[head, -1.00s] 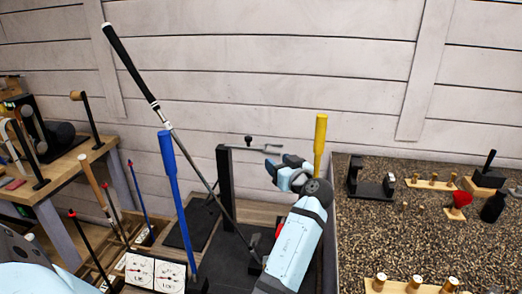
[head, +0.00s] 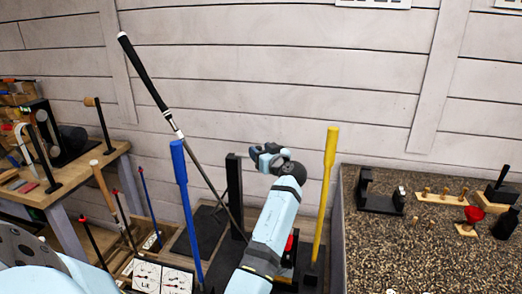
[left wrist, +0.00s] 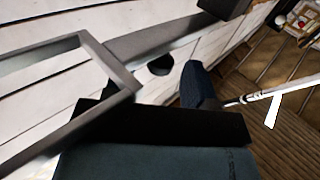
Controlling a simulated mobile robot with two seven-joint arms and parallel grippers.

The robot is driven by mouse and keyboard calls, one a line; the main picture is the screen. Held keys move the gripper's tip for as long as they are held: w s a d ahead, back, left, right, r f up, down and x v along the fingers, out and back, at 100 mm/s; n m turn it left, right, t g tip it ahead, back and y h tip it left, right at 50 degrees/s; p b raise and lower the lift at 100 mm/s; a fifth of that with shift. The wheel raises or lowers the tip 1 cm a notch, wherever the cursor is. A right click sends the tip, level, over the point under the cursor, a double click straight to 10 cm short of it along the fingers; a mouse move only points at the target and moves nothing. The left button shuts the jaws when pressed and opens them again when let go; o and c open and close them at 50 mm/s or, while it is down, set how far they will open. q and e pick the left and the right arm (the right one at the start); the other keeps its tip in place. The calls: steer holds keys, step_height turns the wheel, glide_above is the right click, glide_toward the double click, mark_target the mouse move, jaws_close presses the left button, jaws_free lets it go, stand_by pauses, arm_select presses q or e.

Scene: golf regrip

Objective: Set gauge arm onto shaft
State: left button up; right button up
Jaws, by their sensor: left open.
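The golf club leans with its black grip (head: 145,72) at the upper left and its thin shaft (head: 203,172) running down right beside the black post (head: 235,190). My left gripper (head: 264,152) is open just right of the post's top and hides the gauge arm in the head view. In the left wrist view, a grey metal frame that looks like the gauge arm (left wrist: 122,82) is close to the camera, with a black knob (left wrist: 160,65) near it. Contact cannot be told. My right gripper is not seen.
A blue rod (head: 187,205) stands left of the post and a yellow rod (head: 325,190) close to my arm's right. A wooden bench (head: 60,190) stands left; a speckled counter (head: 385,245) is at right.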

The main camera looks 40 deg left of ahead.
arm_select(q)
steer(key=shift+a, duration=0.15)
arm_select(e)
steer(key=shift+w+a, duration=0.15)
arm_select(q)
jaws_close()
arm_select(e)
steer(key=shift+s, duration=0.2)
arm_select(q)
steer(key=s+m+t+h+p, duration=0.7)
steer(key=m+t+h+p, duration=0.2)
steer(key=t+p, duration=0.1)
steer(key=shift+s+t+p, duration=0.35)
steer(key=shift+t+p, duration=0.05)
steer(key=shift+p, duration=0.5)
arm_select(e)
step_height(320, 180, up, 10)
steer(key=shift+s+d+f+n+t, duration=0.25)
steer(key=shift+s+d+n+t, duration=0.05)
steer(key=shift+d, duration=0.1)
